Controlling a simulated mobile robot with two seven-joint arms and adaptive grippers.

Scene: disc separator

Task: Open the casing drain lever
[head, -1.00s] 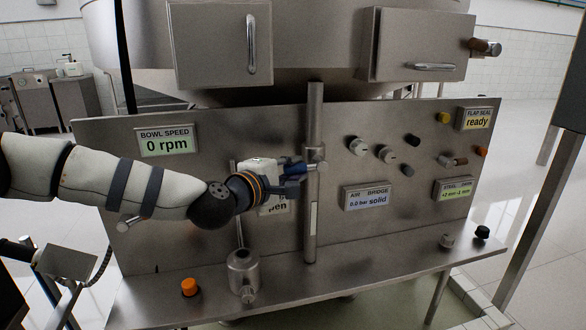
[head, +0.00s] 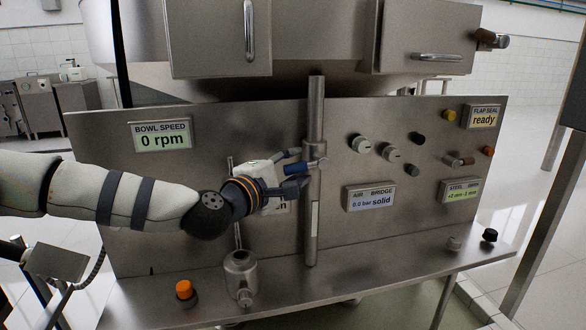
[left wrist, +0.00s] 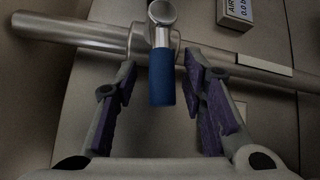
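A short lever with a blue sleeve (head: 303,166) sticks out from a clamp on the vertical steel pipe (head: 314,215). It looks like the casing drain lever. In the left wrist view, the blue sleeve (left wrist: 161,78) lies between my fingers, with a gap on both sides. My left gripper (head: 297,170) is open at the lever and does not visibly touch it. In the left wrist view the gripper (left wrist: 163,92) shows its purple finger pads either side of the sleeve. A label (head: 285,207) behind the gripper is mostly hidden. My right gripper is not in view.
The steel panel (head: 95,185) carries a bowl speed display (head: 160,135) reading 0 rpm, an air bridge display (head: 369,197), knobs and buttons. A steel cup-like fitting (head: 240,272) and an orange button (head: 184,289) stand on the ledge below.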

